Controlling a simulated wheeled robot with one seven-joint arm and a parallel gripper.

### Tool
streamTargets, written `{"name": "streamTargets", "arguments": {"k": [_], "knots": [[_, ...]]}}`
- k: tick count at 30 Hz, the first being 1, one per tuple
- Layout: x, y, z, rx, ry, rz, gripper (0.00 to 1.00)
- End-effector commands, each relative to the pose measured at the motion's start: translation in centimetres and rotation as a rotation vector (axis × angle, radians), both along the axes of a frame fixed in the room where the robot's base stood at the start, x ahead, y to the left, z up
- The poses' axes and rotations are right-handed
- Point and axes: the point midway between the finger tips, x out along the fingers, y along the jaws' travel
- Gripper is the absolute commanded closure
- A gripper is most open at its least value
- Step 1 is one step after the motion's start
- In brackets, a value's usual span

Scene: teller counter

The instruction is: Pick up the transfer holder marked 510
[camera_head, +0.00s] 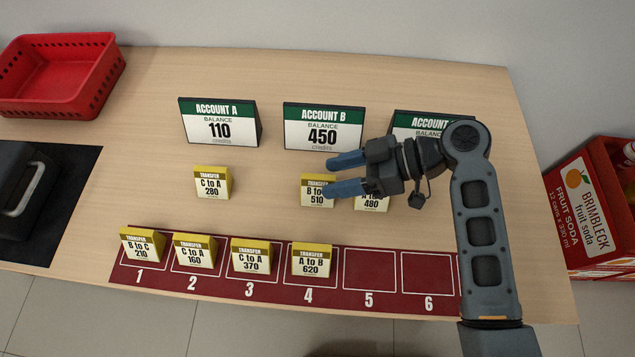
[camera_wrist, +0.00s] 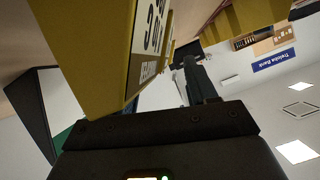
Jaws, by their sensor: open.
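The transfer holder marked 510 (camera_head: 313,189) is a yellow-topped block with a white label reading B to and 510, upright on the wooden counter below the Account B sign. My gripper (camera_head: 329,177) comes from the right with its blue fingers apart. In the head view one finger shows at the holder's back top edge, the other across the right part of its front. Contact cannot be told. In the wrist view a large yellow holder (camera_wrist: 90,45) with a partly cut-off label fills the upper left, very close; its number cannot be read surely.
The holder marked 480 (camera_head: 371,203) stands just right, partly under my gripper. The holder marked 280 (camera_head: 213,184) stands left. A red numbered strip (camera_head: 340,292) in front bears several holders on spaces 1 to 4; 5 and 6 are empty. Account signs (camera_head: 323,127) stand behind.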

Motion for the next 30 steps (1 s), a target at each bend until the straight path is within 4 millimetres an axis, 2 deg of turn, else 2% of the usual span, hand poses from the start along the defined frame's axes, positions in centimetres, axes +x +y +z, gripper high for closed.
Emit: {"name": "streamTargets", "arguments": {"k": [4, 12, 30], "knots": [[0.0, 1.4, -0.6, 0.0, 0.0, 0.0, 0.43], [0.0, 1.7, -0.9, 0.0, -0.001, 0.0, 0.43], [0.0, 1.6, -0.8, 0.0, -0.001, 0.0, 0.99]]}}
